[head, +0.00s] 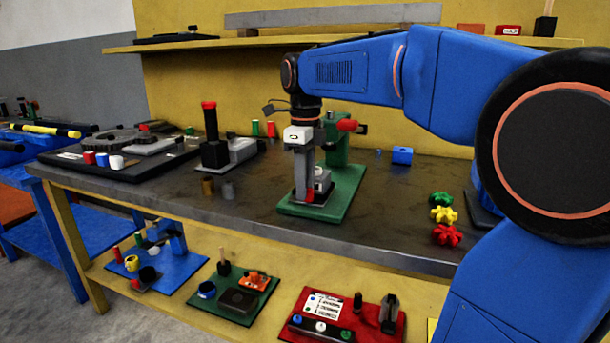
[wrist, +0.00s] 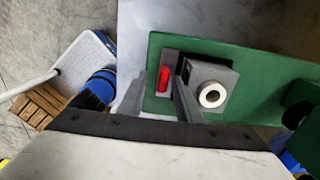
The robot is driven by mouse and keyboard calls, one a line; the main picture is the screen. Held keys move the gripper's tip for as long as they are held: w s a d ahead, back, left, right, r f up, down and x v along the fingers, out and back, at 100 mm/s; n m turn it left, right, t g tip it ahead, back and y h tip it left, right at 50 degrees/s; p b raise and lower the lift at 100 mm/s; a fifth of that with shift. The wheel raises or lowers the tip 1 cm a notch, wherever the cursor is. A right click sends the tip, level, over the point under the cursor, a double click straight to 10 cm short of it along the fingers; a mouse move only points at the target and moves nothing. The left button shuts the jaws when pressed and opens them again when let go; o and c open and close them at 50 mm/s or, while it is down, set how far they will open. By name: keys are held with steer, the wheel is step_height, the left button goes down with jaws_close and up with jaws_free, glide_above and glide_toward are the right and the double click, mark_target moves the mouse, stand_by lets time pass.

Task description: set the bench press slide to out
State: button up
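The bench press stands on a green base plate (head: 345,190) in the middle of the bench. Its grey slide block (wrist: 222,78) carries a white ring, and a red handle (wrist: 164,78) stands beside the block. In the head view the red handle (head: 310,195) shows low beside my fingers. My gripper (head: 303,196) points down at the front left of the press. In the wrist view my gripper (wrist: 157,82) is open, with the red handle between its fingers. The handle lies closer to the right finger, with a gap to the left one. I cannot tell whether they touch.
The green press column (head: 335,145) with a red knob (head: 347,125) rises behind my gripper. A dark fixture with a red-topped post (head: 209,125) stands to the left. A blue block (head: 402,155) and star-shaped knobs (head: 443,214) lie to the right. The bench front is clear.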

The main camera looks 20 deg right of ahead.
step_height(320, 180, up, 17)
steer(key=shift+r, duration=0.15)
stand_by(0.5)
stand_by(0.4)
